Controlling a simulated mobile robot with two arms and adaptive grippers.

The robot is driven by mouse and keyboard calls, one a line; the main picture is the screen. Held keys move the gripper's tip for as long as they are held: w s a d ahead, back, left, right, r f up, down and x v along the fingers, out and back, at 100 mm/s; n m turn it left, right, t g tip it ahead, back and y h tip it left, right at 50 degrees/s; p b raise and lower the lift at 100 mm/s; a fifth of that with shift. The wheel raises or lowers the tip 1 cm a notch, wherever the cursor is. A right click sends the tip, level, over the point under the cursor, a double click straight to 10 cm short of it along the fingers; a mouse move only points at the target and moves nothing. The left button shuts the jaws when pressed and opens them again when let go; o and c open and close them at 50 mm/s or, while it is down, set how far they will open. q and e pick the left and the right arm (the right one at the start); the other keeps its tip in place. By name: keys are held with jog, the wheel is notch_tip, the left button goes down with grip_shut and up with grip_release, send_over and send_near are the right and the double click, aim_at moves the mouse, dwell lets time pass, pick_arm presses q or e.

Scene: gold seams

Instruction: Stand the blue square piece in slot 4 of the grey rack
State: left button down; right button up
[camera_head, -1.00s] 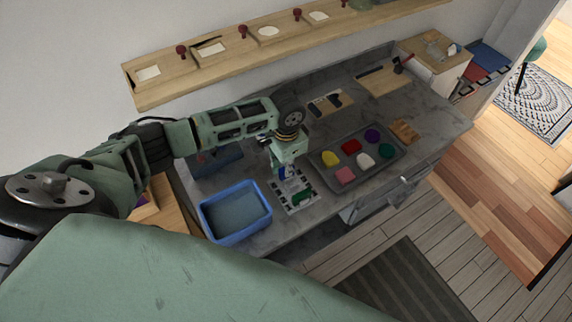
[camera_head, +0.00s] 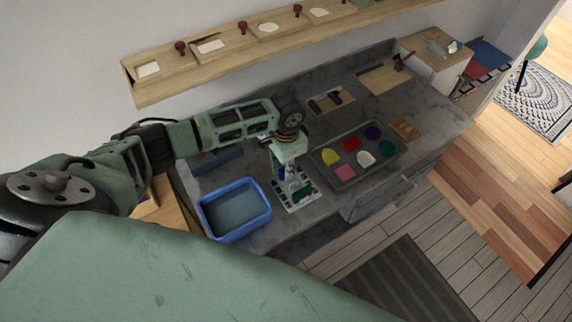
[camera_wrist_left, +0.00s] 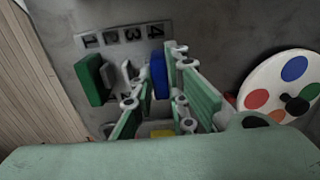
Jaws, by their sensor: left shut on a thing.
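The grey rack (camera_head: 298,203) lies on the counter beside the blue bin, and my left gripper partly covers it in the head view. In the left wrist view its number plate (camera_wrist_left: 124,36) reads 1 to 4. My left gripper (camera_wrist_left: 163,88) is shut on the blue square piece (camera_wrist_left: 159,74), which is seen edge-on just below the number 4. I cannot tell whether its lower edge is inside the slot. A green piece (camera_wrist_left: 90,79) stands at number 1. In the head view the left gripper (camera_head: 293,186) is over the rack. My right gripper is not in view.
A blue bin (camera_head: 233,238) stands left of the rack. A dark tray (camera_head: 325,170) with several coloured pieces lies to the right. A white disc (camera_wrist_left: 262,82) with coloured spots shows at the right of the wrist view. A wooden ledge (camera_head: 160,91) runs along the wall.

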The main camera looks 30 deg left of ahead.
pick_arm(q)
jog(key=c, duration=1.6)
grip_release()
jog(key=shift+c, duration=0.2)
notch_tip(320, 180, up, 5)
jog(key=p, duration=0.5)
jog(key=shift+r+p, duration=0.95)
jog(key=shift+r, duration=0.05)
